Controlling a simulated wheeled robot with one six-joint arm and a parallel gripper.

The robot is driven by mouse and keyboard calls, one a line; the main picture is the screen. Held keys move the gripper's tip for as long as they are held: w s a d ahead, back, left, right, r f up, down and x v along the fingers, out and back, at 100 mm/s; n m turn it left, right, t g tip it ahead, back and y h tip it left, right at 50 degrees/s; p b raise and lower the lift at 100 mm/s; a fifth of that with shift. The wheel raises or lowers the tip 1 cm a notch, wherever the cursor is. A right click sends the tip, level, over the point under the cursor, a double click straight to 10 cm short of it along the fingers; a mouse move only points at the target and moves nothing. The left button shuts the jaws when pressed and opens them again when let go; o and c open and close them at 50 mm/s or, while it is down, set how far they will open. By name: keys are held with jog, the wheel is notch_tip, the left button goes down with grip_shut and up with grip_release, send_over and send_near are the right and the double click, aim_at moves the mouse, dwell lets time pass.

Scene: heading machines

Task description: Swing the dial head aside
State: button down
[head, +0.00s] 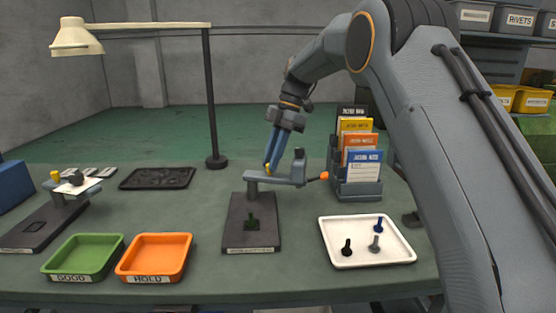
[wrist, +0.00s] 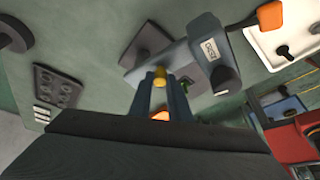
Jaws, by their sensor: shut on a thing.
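The dial head (head: 279,180) is a grey arm-like block over the dark base plate (head: 240,235) of the middle stand. It reaches right past the base and has an orange tip (head: 324,176). In the wrist view the dial head (wrist: 180,62) shows a small label, with the orange tip (wrist: 270,15) at upper right. My gripper (head: 268,167) is at the head's left end, fingers pointing down. It is shut on a small yellow knob (wrist: 159,83), mostly hidden between the fingers. A dark green part (head: 251,222) stands on the base plate.
A card rack (head: 358,188) stands close right of the dial head. A white tray (head: 328,245) with several dark pieces lies at front right. Green (head: 83,277) and orange (head: 153,277) trays are at front left. A lamp post (head: 211,110) stands behind left.

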jog(key=shift+a, duration=0.1)
jog(key=c, duration=1.7)
grip_release()
jog(key=shift+o, duration=0.2)
jog(key=shift+w+d+r, duration=0.2)
jog(key=shift+d+r, duration=0.05)
jog(key=shift+r, duration=0.25)
jog(key=b+v, duration=0.1)
jog(key=v, duration=0.5)
jog(key=shift+r, duration=0.35)
